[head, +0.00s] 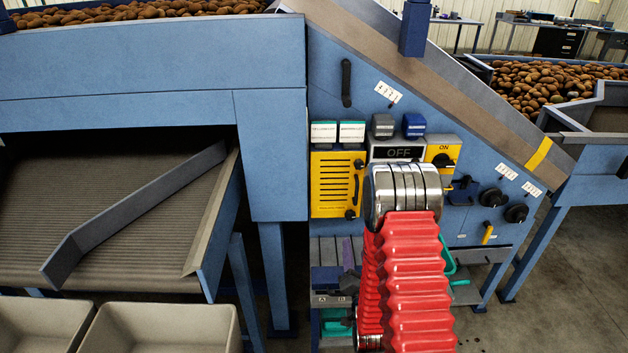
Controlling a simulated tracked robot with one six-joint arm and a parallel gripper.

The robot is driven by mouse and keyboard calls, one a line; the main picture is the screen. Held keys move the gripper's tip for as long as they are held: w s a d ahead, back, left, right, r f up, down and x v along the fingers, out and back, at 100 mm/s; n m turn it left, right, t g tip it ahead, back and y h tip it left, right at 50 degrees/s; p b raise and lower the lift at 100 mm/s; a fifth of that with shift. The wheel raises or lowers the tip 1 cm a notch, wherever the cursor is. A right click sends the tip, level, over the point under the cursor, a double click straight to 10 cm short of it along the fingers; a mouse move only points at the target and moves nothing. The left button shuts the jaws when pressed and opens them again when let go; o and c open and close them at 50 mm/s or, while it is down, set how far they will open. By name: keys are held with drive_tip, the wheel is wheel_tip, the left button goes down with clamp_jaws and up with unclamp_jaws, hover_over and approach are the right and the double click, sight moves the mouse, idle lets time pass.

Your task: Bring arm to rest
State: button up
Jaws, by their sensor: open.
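My arm (412,270), with red ribbed sleeves and a chrome joint, rises from the bottom in front of the control panel (468,180). The chrome joint overlaps the panel just below the OFF sign. I cannot see my gripper; no fingers show in this view. The arm hides part of the panel and of the shelf below it.
The OFF sign (398,153), yellow slotted box (335,185) and black knobs (516,213) are close around the arm. A shelf (327,250) sits below. Beige bins (160,330) stand lower left under the conveyor (100,190). Floor (565,290) at right is clear.

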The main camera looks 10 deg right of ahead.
drive_tip(key=s+a+r+n+g+y, duration=0.1)
drive_tip(key=a+r+n+g, duration=0.2)
drive_tip(key=r, duration=0.5)
drive_tip(key=a+r+n+g+y, duration=0.1)
drive_tip(key=a+r+n+g, duration=0.15)
drive_tip(key=r, duration=0.55)
drive_tip(key=s+a+r+n+g, duration=0.1)
drive_tip(key=s+a+r+g, duration=0.1)
drive_tip(key=s, duration=0.7)
drive_tip(key=s+a+r+n+g+y, duration=0.1)
drive_tip(key=s+r, duration=0.3)
drive_tip(key=s, duration=0.5)
drive_tip(key=s+a+r+n+g, duration=0.2)
drive_tip(key=s+a+r+g, duration=0.1)
drive_tip(key=s, duration=0.7)
drive_tip(key=shift+r+n, duration=0.35)
drive_tip(key=shift+r, duration=0.05)
drive_tip(key=shift+a+g, duration=0.1)
drive_tip(key=shift+g, duration=0.15)
idle(0.4)
